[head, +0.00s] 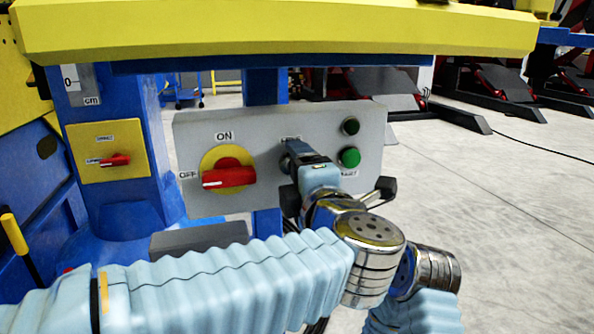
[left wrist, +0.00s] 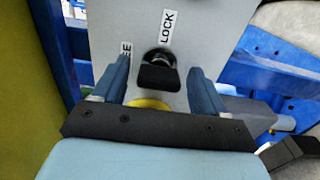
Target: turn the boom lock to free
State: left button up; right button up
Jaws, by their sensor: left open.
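The boom lock is a black knob (left wrist: 158,72) on the grey panel (left wrist: 112,20). A LOCK label (left wrist: 167,27) sits above it in the left wrist view, and a label ending in E (left wrist: 126,48) sits to its left, partly hidden by a finger. My left gripper (left wrist: 162,80) is open, with one blue finger on each side of the knob and visible gaps to it. In the head view my left gripper (head: 297,158) is in front of the panel and hides the knob. Which label the knob points at is hard to tell.
In the head view the panel also carries a red ON/OFF switch (head: 229,177) and a green button (head: 349,157). A yellow plate (head: 108,150) with a small red switch is at left. A yellow beam (head: 270,30) runs above. Open floor (head: 500,210) lies at right.

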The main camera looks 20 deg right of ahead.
pick_arm(q)
jog(key=s, duration=1.3)
jog(key=shift+d+p, duration=0.25)
jog(key=shift+p, duration=0.1)
jog(key=shift+s, duration=0.15)
